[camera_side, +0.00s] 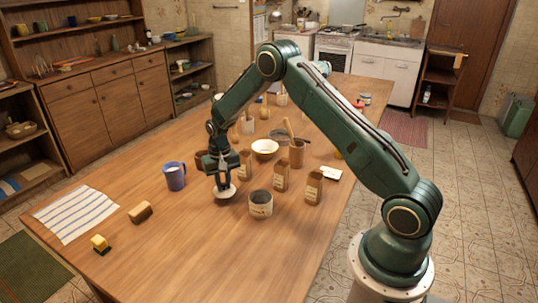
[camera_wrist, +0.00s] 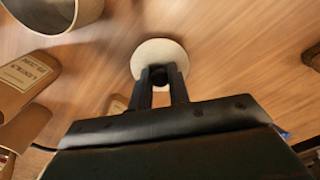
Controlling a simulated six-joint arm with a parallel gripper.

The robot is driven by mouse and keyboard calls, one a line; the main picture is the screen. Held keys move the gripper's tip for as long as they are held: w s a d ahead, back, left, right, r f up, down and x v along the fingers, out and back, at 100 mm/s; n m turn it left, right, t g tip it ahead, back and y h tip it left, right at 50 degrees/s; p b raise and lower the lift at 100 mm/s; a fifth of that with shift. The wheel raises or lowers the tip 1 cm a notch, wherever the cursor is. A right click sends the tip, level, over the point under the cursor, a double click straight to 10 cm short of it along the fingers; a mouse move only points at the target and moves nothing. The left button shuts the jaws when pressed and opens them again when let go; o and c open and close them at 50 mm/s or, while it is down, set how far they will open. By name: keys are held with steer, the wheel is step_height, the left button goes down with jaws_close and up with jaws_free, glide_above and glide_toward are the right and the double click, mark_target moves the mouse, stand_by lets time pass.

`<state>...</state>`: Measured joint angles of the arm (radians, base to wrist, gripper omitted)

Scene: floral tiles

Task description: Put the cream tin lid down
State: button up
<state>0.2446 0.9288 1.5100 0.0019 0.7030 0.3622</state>
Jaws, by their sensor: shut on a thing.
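The cream tin lid (camera_side: 226,193) is a small pale disc under my gripper (camera_side: 223,181) in the side view. In the wrist view the lid (camera_wrist: 153,53) is round, with a dark knob between my fingertips (camera_wrist: 160,76). My gripper is shut on the lid's knob. The lid is at or just above the wooden table; I cannot tell whether it touches. A cream tin with a dark open top (camera_side: 260,204) stands to the right of the lid. The tin also shows at the top left of the wrist view (camera_wrist: 62,14).
A blue mug (camera_side: 175,177) stands left of the lid. Brown labelled packets (camera_side: 281,176) and a white bowl (camera_side: 264,147) stand behind and right. A brown brush or block (camera_side: 140,212), a yellow sponge (camera_side: 100,244) and a striped cloth (camera_side: 76,214) lie at left. The front middle table is clear.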

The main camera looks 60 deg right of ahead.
mark_target(223, 183)
steer(key=shift+f, duration=1.6)
steer(key=shift+f, duration=0.15)
steer(key=o, duration=0.8)
step_height(223, 183, up, 12)
steer(key=shift+r, duration=0.15)
